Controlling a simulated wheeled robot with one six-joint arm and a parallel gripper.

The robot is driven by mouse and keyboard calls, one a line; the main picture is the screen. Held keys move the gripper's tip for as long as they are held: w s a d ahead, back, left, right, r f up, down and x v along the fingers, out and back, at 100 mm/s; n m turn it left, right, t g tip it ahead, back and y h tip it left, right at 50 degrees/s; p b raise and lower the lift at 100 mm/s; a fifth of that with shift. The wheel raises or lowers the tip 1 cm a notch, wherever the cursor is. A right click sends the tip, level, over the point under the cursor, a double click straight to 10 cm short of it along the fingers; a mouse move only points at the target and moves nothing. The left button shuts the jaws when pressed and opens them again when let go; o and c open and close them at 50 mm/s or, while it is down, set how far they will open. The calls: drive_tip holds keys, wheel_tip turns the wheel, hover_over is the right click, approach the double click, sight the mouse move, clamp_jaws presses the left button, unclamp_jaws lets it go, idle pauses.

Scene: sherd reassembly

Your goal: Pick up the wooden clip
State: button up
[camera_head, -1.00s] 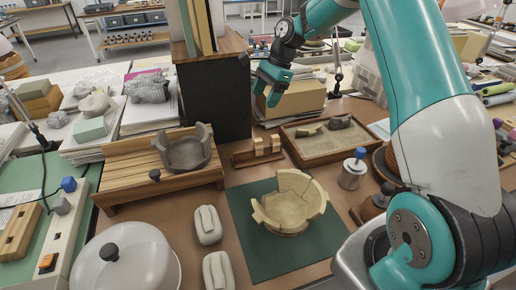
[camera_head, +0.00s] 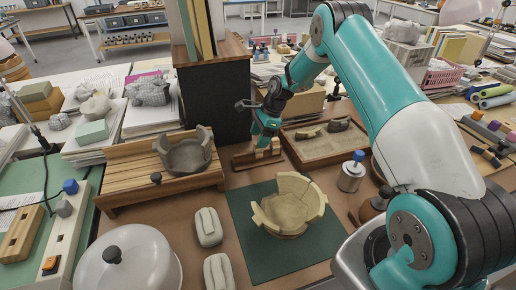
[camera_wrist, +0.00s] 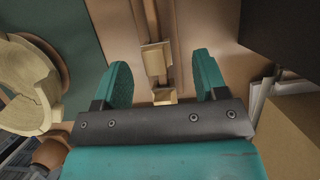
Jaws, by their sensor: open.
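Light wooden clips sit on a small dark wooden rack (camera_head: 240,161) behind the green mat. In the head view my gripper (camera_head: 265,143) is directly above the rack and partly hides the clips. In the wrist view my gripper (camera_wrist: 162,66) is open, with one teal finger on each side of the rack's rail. A pale wooden clip (camera_wrist: 155,59) lies between the fingertips, and another small wooden piece (camera_wrist: 164,96) sits closer to the palm. Neither finger visibly touches a clip.
A partly rebuilt pale bowl (camera_head: 288,207) stands on the green mat (camera_head: 250,257). A sherd tray (camera_head: 318,152) lies right of the rack, a slatted wooden stand (camera_head: 125,172) with a grey bowl on the left. A dark box (camera_head: 213,100) rises behind.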

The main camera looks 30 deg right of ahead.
sight(258, 150)
drive_tip(key=shift+s+p+x, duration=0.2)
drive_tip(key=shift+p+x, duration=0.1)
drive_tip(key=shift+x, duration=0.9)
drive_tip(key=shift+s+p+x, duration=0.15)
drive_tip(key=shift+p+x, duration=0.15)
drive_tip(key=shift+x, duration=0.85)
drive_tip(key=shift+d+f, duration=0.1)
drive_tip(key=shift+c, duration=0.2)
drive_tip(key=c, duration=0.7)
